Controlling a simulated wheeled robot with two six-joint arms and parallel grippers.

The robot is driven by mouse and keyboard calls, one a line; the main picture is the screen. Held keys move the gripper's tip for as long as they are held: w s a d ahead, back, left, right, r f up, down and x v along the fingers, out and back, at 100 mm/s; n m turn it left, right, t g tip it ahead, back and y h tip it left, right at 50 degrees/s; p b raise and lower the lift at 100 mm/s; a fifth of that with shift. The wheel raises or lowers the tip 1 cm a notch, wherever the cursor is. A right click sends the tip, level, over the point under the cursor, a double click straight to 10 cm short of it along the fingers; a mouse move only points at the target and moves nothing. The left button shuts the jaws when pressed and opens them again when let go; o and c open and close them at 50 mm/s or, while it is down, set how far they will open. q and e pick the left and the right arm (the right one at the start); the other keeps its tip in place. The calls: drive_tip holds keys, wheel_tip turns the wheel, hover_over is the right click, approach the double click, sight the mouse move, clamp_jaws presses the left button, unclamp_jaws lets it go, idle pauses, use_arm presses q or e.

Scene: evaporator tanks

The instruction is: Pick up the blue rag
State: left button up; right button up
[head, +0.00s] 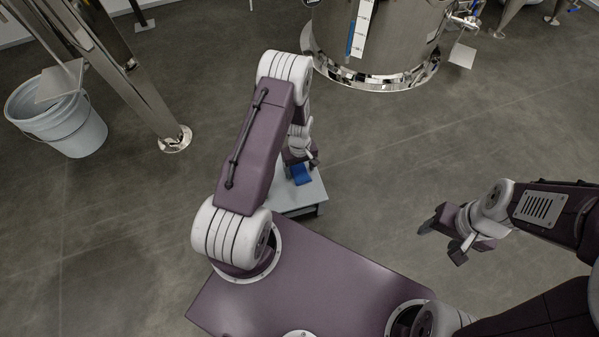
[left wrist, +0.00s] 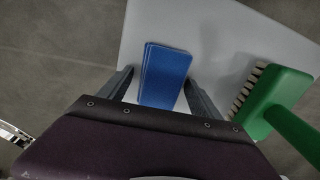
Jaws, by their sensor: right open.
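The blue rag (head: 301,175) lies on a small grey stand (head: 312,195) in front of my base. In the left wrist view the rag (left wrist: 165,75) is a folded blue rectangle on the pale top of the stand (left wrist: 205,30). My left gripper (head: 301,164) is over the stand at the rag. Whether the fingertips touch the stand cannot be told. My right gripper (head: 441,243) is open and empty over the floor at the right.
A green brush (left wrist: 272,95) with pale bristles lies on the stand just right of the rag in the left wrist view. A grey bucket (head: 62,122) stands at the left by a metal leg (head: 150,90). A shiny steel tank (head: 385,45) stands behind. The floor between is clear.

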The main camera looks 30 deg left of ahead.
sight(300, 169)
use_arm(q)
drive_tip(key=c, duration=1.1)
wheel_tip(300, 169, up, 5)
drive_tip(key=p, duration=0.4)
drive_tip(key=shift+r, duration=0.2)
drive_tip(key=shift+c, duration=0.2)
drive_tip(key=s+d+r+p, duration=0.5)
drive_tip(key=d+p, duration=0.1)
drive_tip(key=d, duration=0.4)
drive_tip(key=shift+d+r, duration=0.2)
drive_tip(key=shift+r, duration=0.1)
drive_tip(key=o, duration=0.9)
drive_tip(key=shift+s, duration=0.1)
drive_tip(key=shift+c, duration=0.2)
drive_tip(key=c, duration=0.7)
drive_tip(key=shift+o, duration=0.2)
